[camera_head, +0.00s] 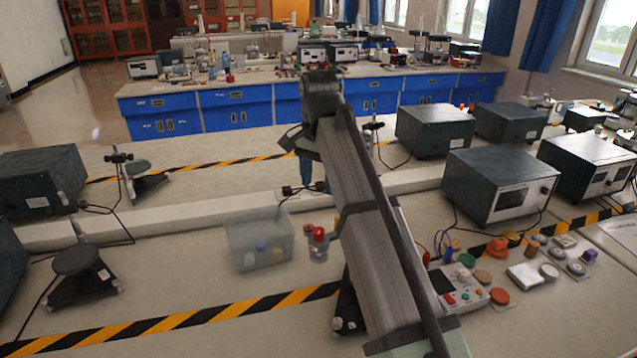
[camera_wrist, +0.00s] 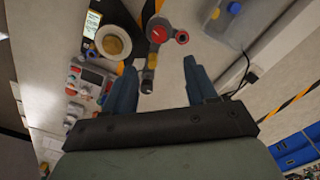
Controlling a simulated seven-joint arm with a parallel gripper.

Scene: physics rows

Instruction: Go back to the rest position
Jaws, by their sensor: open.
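My gripper (camera_head: 311,176) hangs from the far end of my arm above the bench in the head view, partly hidden by the arm. In the wrist view its two blue fingers (camera_wrist: 159,68) stand apart with nothing held between them. A fixture with red knobs (camera_wrist: 165,37) shows beyond the gap between the fingertips. The same red-knobbed fixture (camera_head: 318,237) stands beside my arm in the head view, and the gripper appears apart from it.
A clear bin (camera_head: 240,240) holding small coloured items stands left of the fixture. A control box with buttons (camera_head: 458,289) and several small pieces lie to the right. Dark instrument boxes (camera_head: 497,183) line the right side. The bench left of the bin has free room.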

